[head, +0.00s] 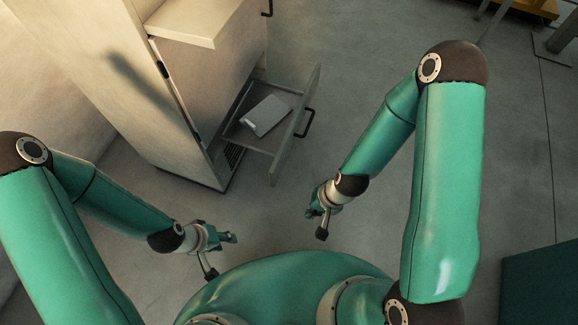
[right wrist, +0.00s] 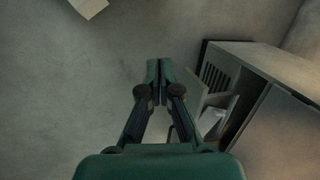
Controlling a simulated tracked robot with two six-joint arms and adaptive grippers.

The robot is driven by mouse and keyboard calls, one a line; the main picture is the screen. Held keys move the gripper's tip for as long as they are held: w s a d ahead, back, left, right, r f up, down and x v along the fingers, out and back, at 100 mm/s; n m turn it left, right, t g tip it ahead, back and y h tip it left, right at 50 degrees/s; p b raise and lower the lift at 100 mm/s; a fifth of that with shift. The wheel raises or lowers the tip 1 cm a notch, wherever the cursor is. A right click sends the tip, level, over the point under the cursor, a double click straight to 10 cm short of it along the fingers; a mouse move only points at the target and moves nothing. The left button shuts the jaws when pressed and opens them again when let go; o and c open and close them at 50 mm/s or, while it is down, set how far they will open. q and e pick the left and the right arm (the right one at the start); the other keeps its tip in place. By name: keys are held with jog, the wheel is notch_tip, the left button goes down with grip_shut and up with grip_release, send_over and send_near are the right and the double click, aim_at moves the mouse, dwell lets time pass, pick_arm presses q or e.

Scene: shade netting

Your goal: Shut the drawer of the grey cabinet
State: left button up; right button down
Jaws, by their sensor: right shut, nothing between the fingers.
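The grey cabinet (head: 208,80) stands at the upper left of the head view. Its low drawer (head: 295,130) is pulled out, with a dark bar handle (head: 305,123) on its front. A pale flat object (head: 265,115) lies in the drawer. My right gripper (head: 316,213) is below and to the right of the drawer front in the picture, apart from it. In the right wrist view its fingers (right wrist: 158,75) are together and empty; the cabinet (right wrist: 268,75) and open drawer show at right. My left gripper (head: 220,252) hangs left of my base; its finger opening is unclear.
An upper part of the cabinet (head: 185,22) juts out above the low drawer, with another dark handle (head: 267,8). A dark green box (head: 540,285) is at lower right. Grey floor (head: 265,205) lies clear between the drawer and my base.

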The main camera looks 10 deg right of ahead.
jog(key=w+d+f+m+b, duration=0.3)
jog(key=w+f+m+b, duration=0.15)
jog(key=f+b, duration=0.2)
pick_arm(q)
notch_tip(320, 180, down, 33)
jog(key=b, duration=2.4)
pick_arm(e)
jog(key=m+t+y, duration=0.4)
jog(key=m+t, duration=0.1)
jog(key=m, duration=1)
send_near(278, 164)
jog(key=shift+x, duration=3.1)
